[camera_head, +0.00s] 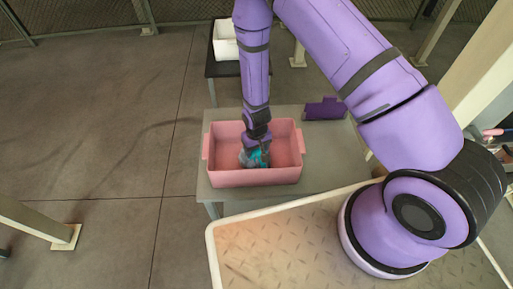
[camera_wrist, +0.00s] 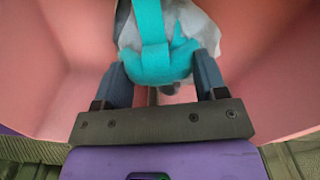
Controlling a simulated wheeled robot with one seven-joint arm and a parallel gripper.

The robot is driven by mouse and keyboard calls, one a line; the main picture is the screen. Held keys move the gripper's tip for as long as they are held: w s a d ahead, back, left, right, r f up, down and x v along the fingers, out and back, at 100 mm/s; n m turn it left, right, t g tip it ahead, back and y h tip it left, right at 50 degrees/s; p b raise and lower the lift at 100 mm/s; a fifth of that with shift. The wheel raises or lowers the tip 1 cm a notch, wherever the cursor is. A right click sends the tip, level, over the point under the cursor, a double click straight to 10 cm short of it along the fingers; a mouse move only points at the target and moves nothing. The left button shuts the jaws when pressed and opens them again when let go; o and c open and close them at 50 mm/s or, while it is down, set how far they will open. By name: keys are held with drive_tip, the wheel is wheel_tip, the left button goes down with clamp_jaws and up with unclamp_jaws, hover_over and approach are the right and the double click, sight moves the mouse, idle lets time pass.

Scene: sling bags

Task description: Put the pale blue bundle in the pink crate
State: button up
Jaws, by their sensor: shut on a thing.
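The pink crate (camera_head: 254,177) stands on a grey table, open at the top. My gripper (camera_head: 256,143) reaches down inside it, near its middle. The pale blue bundle (camera_head: 250,157) is at my fingertips, inside the crate walls, with a turquoise strap showing. In the wrist view the bundle (camera_wrist: 198,28) is whitish with a turquoise band (camera_wrist: 150,30), and my gripper (camera_wrist: 162,80) has a dark finger on each side of it. The fingers are shut on it. Pink crate walls (camera_wrist: 55,60) surround it. I cannot tell whether the bundle touches the crate floor.
The grey table (camera_head: 335,160) has free room right of the crate. A purple item (camera_head: 325,109) lies at its back right. A white bin (camera_head: 224,45) stands on a dark table behind. Open floor (camera_head: 100,110) lies to the left.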

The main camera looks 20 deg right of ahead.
drive_tip(key=shift+f, duration=0.1)
drive_tip(key=o, duration=1.3)
drive_tip(key=shift+o, duration=0.2)
wheel_tip(320, 180, up, 12)
drive_tip(key=shift+r, duration=0.2)
